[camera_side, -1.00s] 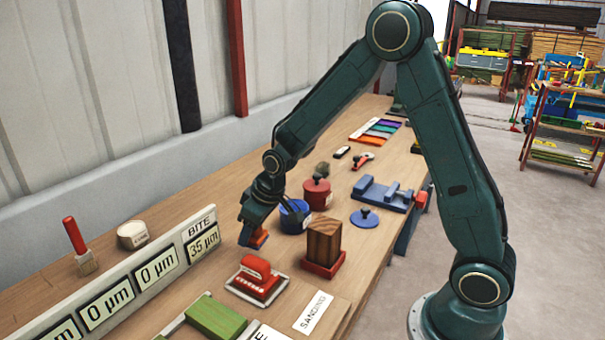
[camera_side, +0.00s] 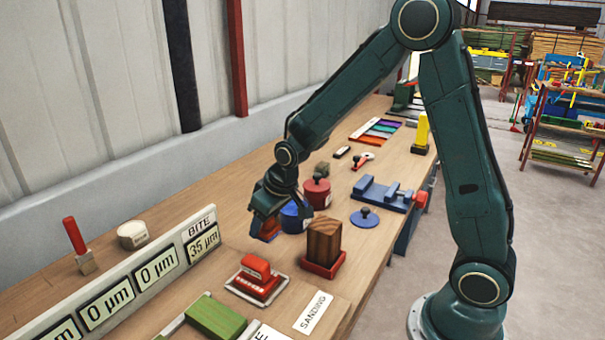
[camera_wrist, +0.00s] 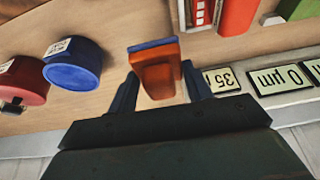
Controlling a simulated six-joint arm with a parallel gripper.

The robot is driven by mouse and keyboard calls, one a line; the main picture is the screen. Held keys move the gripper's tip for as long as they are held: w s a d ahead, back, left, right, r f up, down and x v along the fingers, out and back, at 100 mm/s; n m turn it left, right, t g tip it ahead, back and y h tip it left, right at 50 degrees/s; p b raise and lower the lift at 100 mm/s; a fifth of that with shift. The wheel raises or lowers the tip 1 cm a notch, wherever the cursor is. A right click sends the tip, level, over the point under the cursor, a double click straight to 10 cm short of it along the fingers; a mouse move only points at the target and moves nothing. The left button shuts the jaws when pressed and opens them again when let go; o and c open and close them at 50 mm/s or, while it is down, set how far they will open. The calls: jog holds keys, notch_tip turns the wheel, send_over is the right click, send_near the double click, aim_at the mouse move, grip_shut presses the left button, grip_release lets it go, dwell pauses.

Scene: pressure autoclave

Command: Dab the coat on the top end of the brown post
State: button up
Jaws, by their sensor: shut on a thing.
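The brown post (camera_side: 323,238) is a wooden block standing upright in a red base, right of my gripper in the side view. My gripper (camera_side: 267,228) is shut on an orange applicator (camera_wrist: 158,75) with a blue strip along its far edge. The applicator also shows in the side view (camera_side: 269,231), just left of the blue pot (camera_side: 297,216). My gripper is apart from the post. In the wrist view my jaws (camera_wrist: 157,88) sit on both sides of the applicator, and the blue pot (camera_wrist: 72,66) is to its left. The post cannot be made out there.
A red pot (camera_side: 317,191) stands behind the blue pot. A blue lid (camera_side: 365,217) and a blue vise (camera_side: 384,194) lie to the right. A red sanding block (camera_side: 257,277) and a green block (camera_side: 216,318) are in front. The display panel (camera_side: 150,272) reads 35 µm under BITE.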

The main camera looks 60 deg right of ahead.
jog(key=s+d+r, duration=0.9)
jog(key=s+r, duration=0.3)
jog(key=shift+s, duration=0.15)
jog(key=shift+f, duration=0.15)
notch_tip(320, 180, down, 6)
jog(key=shift+f, duration=0.15)
jog(key=shift+a+f, duration=0.6)
jog(key=shift+f, duration=0.2)
jog(key=shift+c, duration=0.3)
jog(key=shift+a, duration=2.75)
jog(key=shift+d, duration=3.55)
notch_tip(320, 180, up, 8)
jog(key=shift+a, duration=0.15)
